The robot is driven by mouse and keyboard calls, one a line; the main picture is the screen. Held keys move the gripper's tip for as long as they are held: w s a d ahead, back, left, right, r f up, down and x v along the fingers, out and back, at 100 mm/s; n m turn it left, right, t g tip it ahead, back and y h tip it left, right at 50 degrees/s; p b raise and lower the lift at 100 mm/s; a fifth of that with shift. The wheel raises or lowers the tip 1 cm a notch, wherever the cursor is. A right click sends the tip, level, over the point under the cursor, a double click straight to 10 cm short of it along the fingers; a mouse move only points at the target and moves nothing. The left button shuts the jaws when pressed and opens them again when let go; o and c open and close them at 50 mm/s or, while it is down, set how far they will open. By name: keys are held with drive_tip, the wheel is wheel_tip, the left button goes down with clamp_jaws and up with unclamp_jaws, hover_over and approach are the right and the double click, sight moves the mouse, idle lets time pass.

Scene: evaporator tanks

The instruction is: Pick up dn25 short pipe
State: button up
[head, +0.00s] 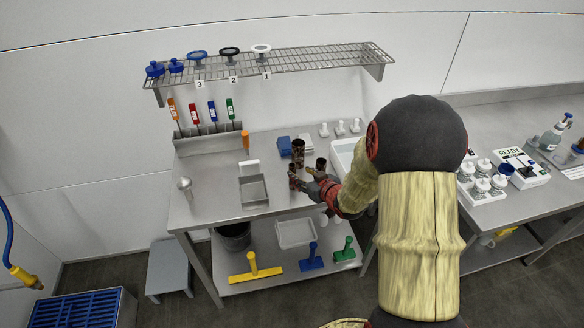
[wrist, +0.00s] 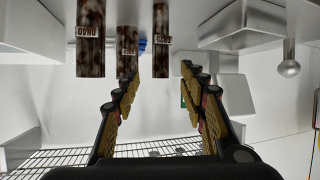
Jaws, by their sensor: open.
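Three dark, mottled pipes stand upright on the steel bench in the head view: a taller one (head: 298,150) at the back, one (head: 320,164) on the right and a slim one (head: 293,177) at the front left. My gripper (head: 306,182) is low at the bench, close beside the slim pipe. The wrist view is upside down. A wide pipe (wrist: 90,40) and a middle pipe (wrist: 127,45) stand to the left. The small labels are hard to read; which is DN25 is not certain.
A grey tray (head: 254,191) and a steel funnel-like piece (head: 186,186) lie left on the bench. Blue blocks (head: 284,145) stand behind the pipes. A white basin (head: 343,153) is on the right, partly behind my arm. A wire shelf (head: 310,61) hangs above.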

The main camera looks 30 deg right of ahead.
sight(295, 171)
drive_tip(key=shift+w+f+t+y, duration=0.3)
drive_tip(key=shift+f, duration=0.25)
drive_tip(key=b+x, duration=0.1)
drive_tip(key=x, duration=0.6)
drive_tip(key=shift+d, duration=0.1)
drive_tip(key=shift+c, duration=0.4)
clamp_jaws()
